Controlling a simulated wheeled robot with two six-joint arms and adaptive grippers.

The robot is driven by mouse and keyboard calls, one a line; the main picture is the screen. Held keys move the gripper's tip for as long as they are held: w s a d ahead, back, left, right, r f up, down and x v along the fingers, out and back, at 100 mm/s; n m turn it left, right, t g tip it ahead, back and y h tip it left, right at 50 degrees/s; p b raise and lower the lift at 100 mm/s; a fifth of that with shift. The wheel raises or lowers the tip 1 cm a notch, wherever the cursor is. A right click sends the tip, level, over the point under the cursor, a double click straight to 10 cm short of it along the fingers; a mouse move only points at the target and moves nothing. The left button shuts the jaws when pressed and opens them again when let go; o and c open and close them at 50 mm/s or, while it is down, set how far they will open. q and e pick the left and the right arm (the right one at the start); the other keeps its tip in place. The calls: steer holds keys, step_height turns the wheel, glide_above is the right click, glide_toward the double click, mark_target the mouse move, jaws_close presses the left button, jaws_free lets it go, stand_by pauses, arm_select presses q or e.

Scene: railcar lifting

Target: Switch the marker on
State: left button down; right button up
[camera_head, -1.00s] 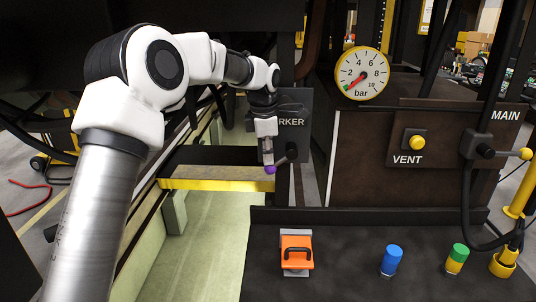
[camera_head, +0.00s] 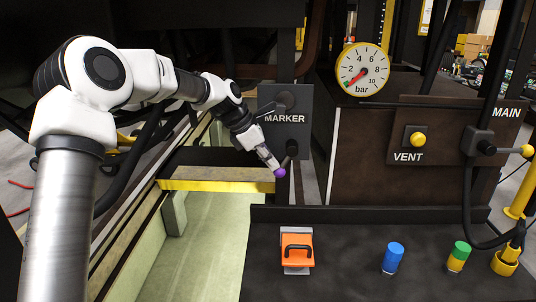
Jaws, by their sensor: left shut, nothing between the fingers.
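The black MARKER panel (camera_head: 272,95) is at the centre, mounted on a dark upright. A lever pivots at a black hub (camera_head: 291,148) below its lettering, and a purple knob (camera_head: 280,173) on the lever's end hangs down and slightly left. My left gripper (camera_head: 272,165) reaches in from the upper left, shut and empty. Its fingertips are at the purple knob and seem to touch it from above left. Part of the lever behind the fingers is hard to make out. My right gripper is not in view.
A yellow-edged beam (camera_head: 215,185) lies just below left. A pressure gauge (camera_head: 363,71), yellow VENT button (camera_head: 417,141) and MAIN lever (camera_head: 500,152) are to the right. An orange block (camera_head: 297,249), blue cylinder (camera_head: 393,257) and green-yellow cylinder (camera_head: 458,255) stand on the dark counter.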

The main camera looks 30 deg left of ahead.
arm_select(q)
steer(key=h, duration=0.1)
steer(key=f+t+h, duration=0.1)
steer(key=shift+w+d+f+t+h+b, duration=0.25)
steer(key=shift+d+f+t+h+b, duration=0.05)
steer(key=shift+d+t+h+b, duration=0.1)
steer(key=shift+d+f, duration=0.1)
steer(key=shift+w+d+f, duration=0.1)
steer(key=shift+w, duration=0.05)
steer(key=shift+d, duration=0.2)
steer(key=shift+f+p, duration=0.1)
steer(key=shift+p, duration=0.25)
